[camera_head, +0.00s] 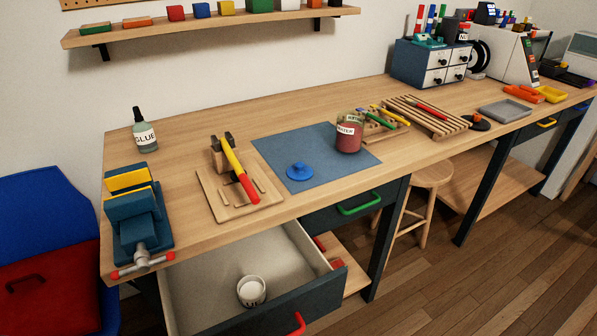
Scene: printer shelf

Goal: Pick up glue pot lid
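A small round blue lid with a knob on top (299,172) lies on the blue-grey mat (328,178) on the workbench; it looks like the glue pot lid. A white open pot (251,291) with a partly visible dark label stands in the open drawer (190,305) below the bench top. A glue bottle (145,134) with a black nozzle stands at the back left of the bench. My gripper is not in this view.
A jar labelled water (348,137) stands on the mat's back right part. A wooden tool block (235,190) with a red-and-yellow-handled tool is left of the mat. A blue vise (137,215) sits at the left end. The open drawer juts out in front.

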